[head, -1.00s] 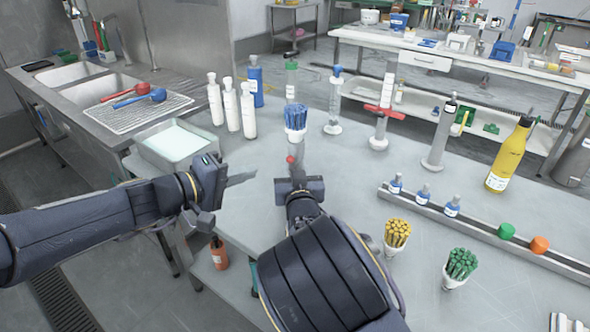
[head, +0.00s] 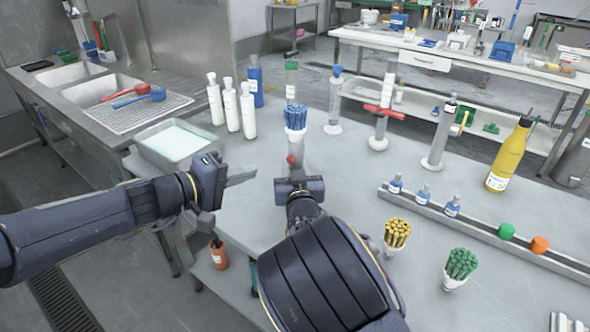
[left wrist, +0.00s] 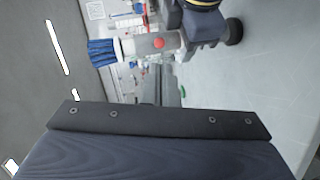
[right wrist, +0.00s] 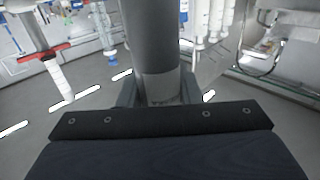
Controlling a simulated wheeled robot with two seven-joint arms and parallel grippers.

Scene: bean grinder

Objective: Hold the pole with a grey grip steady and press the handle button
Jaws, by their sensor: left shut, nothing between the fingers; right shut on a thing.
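The pole with a grey grip (head: 298,151) stands roughly upright in front of me, with blue bristle-like sticks in a white collar (head: 295,120) at its upper end. A red button (head: 291,160) sits on the side of the grip; it also shows in the left wrist view (left wrist: 159,42). My right gripper (head: 298,180) is shut on the grip below the button. The grip fills the upper middle of the right wrist view (right wrist: 150,35). My left gripper (head: 242,178) is shut and empty, left of the pole and apart from the button.
White bottles (head: 231,105) and a blue bottle (head: 256,80) stand behind to the left. A white-filled tray (head: 205,149) lies left. Yellow sticks (head: 397,232), green sticks (head: 461,263) and a rail (head: 480,230) are right. The table between pole and rail is mostly clear.

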